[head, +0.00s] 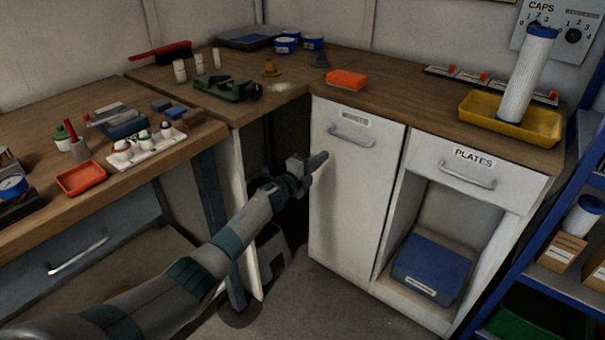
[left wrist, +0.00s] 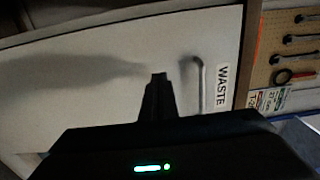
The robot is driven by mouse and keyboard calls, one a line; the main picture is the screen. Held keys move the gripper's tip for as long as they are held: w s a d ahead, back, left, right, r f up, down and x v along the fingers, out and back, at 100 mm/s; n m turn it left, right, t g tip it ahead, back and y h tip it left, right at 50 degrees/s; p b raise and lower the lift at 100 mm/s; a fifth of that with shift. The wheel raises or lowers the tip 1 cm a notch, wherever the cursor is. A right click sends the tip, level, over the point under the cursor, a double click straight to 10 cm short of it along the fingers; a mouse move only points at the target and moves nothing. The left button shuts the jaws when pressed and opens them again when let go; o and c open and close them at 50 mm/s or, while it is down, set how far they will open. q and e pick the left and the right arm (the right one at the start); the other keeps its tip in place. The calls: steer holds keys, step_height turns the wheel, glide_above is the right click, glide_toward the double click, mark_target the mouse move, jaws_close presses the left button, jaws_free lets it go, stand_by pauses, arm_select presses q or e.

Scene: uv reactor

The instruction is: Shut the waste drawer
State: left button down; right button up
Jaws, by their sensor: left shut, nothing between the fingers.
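The waste drawer (head: 345,190) is a tall white front under the worktop, with a bar handle (head: 351,140) and a label near its top. It looks flush or nearly flush with the worktop edge; a small gap cannot be told. My left gripper (head: 318,162) is shut and empty at the left part of the front, below and left of the handle. In the left wrist view the shut fingers (left wrist: 158,78) point at the white front (left wrist: 100,70), beside the handle (left wrist: 197,85) and the WASTE label (left wrist: 221,87). Whether they touch it is unclear. My right gripper is out of view.
The PLATES drawer (head: 467,172) is right of the waste drawer, above an open bay with a blue box (head: 430,268). A dark corner recess lies left of the front.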

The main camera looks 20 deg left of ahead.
arm_select(q)
steer(key=p+v, duration=0.2)
steer(key=v, duration=0.7)
steer(key=shift+f, duration=0.15)
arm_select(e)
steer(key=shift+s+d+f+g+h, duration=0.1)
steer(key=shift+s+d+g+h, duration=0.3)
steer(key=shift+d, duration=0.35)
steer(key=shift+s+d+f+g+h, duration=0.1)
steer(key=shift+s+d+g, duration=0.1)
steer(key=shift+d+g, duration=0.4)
arm_select(q)
steer(key=shift+f, duration=0.1)
